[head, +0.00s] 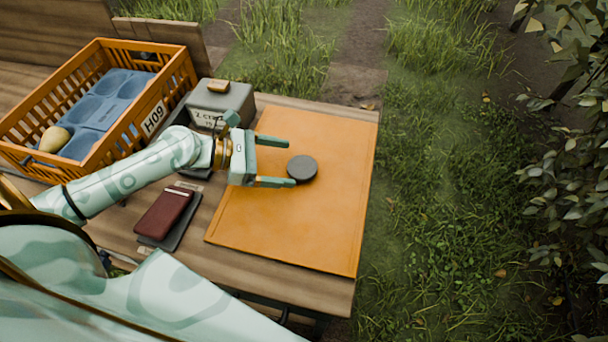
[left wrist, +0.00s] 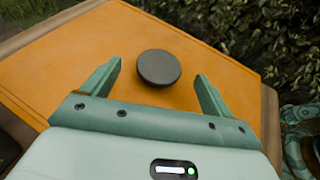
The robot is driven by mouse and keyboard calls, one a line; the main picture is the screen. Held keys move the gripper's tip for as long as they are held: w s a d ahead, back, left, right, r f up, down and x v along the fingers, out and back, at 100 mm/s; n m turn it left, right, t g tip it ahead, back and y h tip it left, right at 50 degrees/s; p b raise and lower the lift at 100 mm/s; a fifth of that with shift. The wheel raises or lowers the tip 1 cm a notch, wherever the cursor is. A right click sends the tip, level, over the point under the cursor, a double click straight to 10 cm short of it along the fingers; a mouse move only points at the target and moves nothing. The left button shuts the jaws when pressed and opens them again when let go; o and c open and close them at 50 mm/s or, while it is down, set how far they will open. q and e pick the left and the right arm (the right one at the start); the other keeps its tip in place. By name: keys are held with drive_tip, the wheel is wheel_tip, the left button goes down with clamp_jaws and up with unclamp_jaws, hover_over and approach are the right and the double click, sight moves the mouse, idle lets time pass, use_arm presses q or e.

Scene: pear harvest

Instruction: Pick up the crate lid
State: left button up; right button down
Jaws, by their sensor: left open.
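The crate lid (head: 320,225) is a flat orange board lying on the wooden table, with a dark round knob (head: 302,168) near its middle. The lid (left wrist: 75,50) and knob (left wrist: 159,68) also show in the left wrist view. My left gripper (head: 291,162) is open and empty over the lid. In the left wrist view its fingers stand on either side of the knob, with a gap to each. In the head view the knob lies at the fingertips, and the lower one meets its edge in the picture. I cannot tell the fingers' height above the lid. My right gripper is not in view.
An orange slatted crate (head: 155,117) at left holds a blue moulded tray (head: 103,112) with one pear (head: 54,139). A grey box (head: 232,101) stands between crate and lid. A dark red notebook (head: 163,212) lies left of the lid. Grass and leafy branches lie beyond the table.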

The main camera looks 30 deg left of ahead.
sight(299, 167)
use_arm(q)
drive_tip(key=shift+w+d+f, duration=0.1)
drive_tip(key=shift+w+d, duration=0.05)
drive_tip(key=shift+d, duration=0.1)
drive_tip(key=b+x, duration=0.1)
drive_tip(key=x, duration=0.1)
drive_tip(key=b+x, duration=0.1)
drive_tip(key=x, duration=0.2)
drive_tip(key=shift+f, duration=0.4)
drive_tip(key=shift+a, duration=0.1)
drive_tip(key=c, duration=1.3)
